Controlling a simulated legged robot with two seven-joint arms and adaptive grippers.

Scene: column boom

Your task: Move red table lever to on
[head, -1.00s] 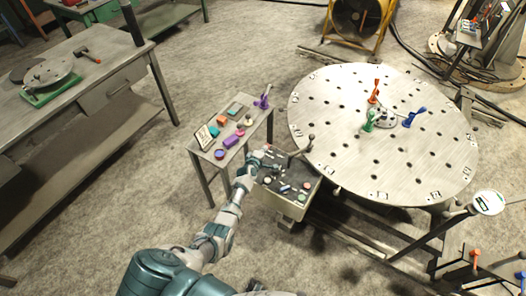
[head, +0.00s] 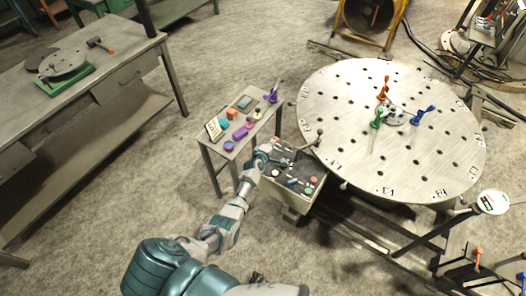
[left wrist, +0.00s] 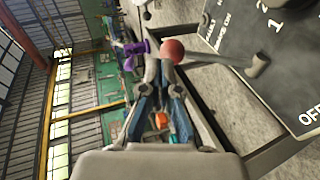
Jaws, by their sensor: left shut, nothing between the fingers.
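The red ball knob (left wrist: 173,50) on a grey lever arm shows in the left wrist view, just beyond my left fingertips. The lever arm (left wrist: 230,61) runs right to a pivot beside a dark panel (left wrist: 290,50) marked OFF, 1 and 2. My left gripper (left wrist: 160,68) is shut and empty, with its tips close to the knob; whether they touch it I cannot tell. In the head view my left gripper (head: 266,149) is at the left edge of the control box (head: 295,202) beside the round table. The red knob is too small to make out there. My right gripper is not in view.
The round perforated table (head: 340,100) carries red, green and blue clamps. A narrow side table (head: 226,158) with small coloured items stands left of the control box. A dark-knobbed lever (head: 308,143) rises at the box's back. A workbench (head: 120,55) stands far left.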

